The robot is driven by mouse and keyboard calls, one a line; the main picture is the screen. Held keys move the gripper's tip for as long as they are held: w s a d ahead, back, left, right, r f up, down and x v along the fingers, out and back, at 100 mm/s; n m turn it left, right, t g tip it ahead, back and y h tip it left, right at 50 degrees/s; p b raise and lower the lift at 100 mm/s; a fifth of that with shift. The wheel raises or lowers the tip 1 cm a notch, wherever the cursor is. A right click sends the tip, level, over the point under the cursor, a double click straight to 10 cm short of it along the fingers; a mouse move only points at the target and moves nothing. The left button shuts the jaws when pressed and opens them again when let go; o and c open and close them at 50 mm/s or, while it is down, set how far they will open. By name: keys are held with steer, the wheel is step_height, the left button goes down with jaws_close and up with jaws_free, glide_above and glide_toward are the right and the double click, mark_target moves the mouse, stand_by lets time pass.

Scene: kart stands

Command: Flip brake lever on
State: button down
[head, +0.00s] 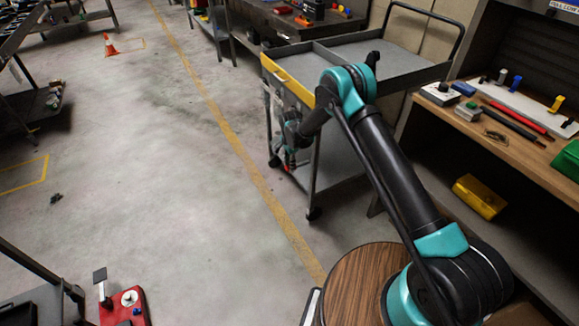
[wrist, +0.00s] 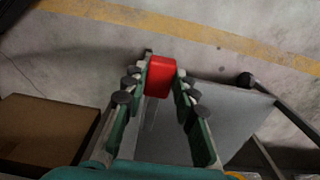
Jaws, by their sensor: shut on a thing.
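A red block-shaped lever end (wrist: 160,77), which looks like the brake lever, sits between my fingertips in the wrist view. My gripper (wrist: 159,84) is shut on it, with one finger on each side. The rest of the lever is mostly hidden. In the head view my gripper (head: 289,163) is low beside the left end of the grey cart (head: 345,47). A small red spot shows at its fingertips there, too small to make out well.
The cart has a yellow front edge, dark legs and a lower shelf (wrist: 220,118). A workbench (head: 510,130) with tools stands on the right. A brown box-like surface (wrist: 45,130) lies left of my gripper. The floor left of the yellow line (head: 225,135) is mostly clear.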

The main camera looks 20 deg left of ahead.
mark_target(300, 163)
steer(key=shift+w+d+r, duration=0.25)
steer(key=shift+w+r, duration=0.1)
steer(key=shift+r, duration=0.4)
steer(key=r, duration=0.1)
steer(key=w+d+r, duration=0.1)
steer(key=shift+w+d+r, duration=0.15)
steer(key=shift+w+r, duration=0.1)
steer(key=shift+r, duration=0.15)
steer(key=shift+w+d+r, duration=1)
steer(key=shift+w+r, duration=0.1)
steer(key=shift+w, duration=0.05)
steer(key=c, duration=1.3)
jaws_free()
steer(key=shift+o, duration=0.5)
steer(key=shift+s+a, duration=0.1)
steer(key=shift+s, duration=0.05)
